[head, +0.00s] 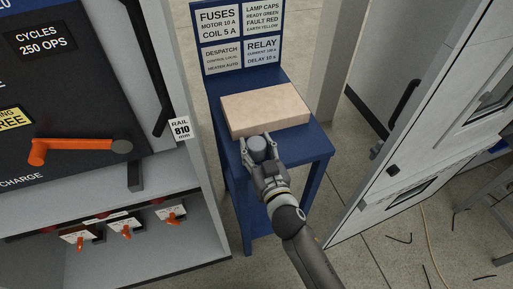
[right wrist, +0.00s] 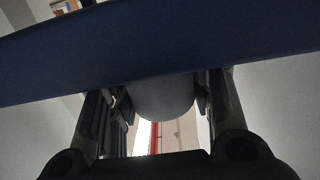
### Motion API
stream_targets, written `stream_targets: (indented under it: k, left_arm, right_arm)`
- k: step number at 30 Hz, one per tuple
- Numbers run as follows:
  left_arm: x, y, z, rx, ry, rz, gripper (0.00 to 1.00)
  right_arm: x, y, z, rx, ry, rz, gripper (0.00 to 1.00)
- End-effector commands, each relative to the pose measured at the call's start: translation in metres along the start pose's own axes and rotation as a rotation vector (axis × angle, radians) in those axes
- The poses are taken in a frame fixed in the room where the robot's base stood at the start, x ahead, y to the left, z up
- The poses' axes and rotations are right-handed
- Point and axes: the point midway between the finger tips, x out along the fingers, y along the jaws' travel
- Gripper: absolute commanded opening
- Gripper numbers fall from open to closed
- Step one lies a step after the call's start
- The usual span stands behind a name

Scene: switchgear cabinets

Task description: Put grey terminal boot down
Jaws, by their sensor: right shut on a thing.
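The grey terminal boot (head: 257,147) is a small grey cylinder with a rounded top. My right gripper (head: 258,152) is shut on it at the front edge of the blue stand (head: 312,148), close in front of a tan box. In the right wrist view the boot (right wrist: 163,100) shows as a pale rounded shape between the two fingers (right wrist: 165,115). The stand's dark blue edge (right wrist: 160,50) crosses that view and hides the boot's upper part. I cannot tell whether the boot touches the stand. My left gripper is not in view.
The tan box (head: 265,108) lies on the stand's top, beneath a label board (head: 240,38). A switchgear cabinet with an orange handle (head: 80,147) stands at left. A light grey cabinet (head: 410,140) stands at right.

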Motion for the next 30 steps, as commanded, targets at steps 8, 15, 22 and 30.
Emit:
stream_targets:
  k: [8, 15, 22, 30]
  left_arm:
    - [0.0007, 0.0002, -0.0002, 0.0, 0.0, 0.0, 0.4]
    - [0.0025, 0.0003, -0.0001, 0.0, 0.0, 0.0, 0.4]
    - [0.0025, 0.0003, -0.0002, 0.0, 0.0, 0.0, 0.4]
    - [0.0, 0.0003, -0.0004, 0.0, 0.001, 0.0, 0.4]
  right_arm:
    - [0.0002, 0.0001, 0.001, -0.001, 0.001, 0.0, 0.23]
    - [0.0002, 0.0, 0.0035, -0.001, 0.001, 0.0, 0.63]
    - [0.0002, 0.0, 0.0034, -0.001, 0.001, 0.0, 0.68]
    - [-0.0045, 0.0, 0.001, -0.001, -0.001, 0.0, 0.68]
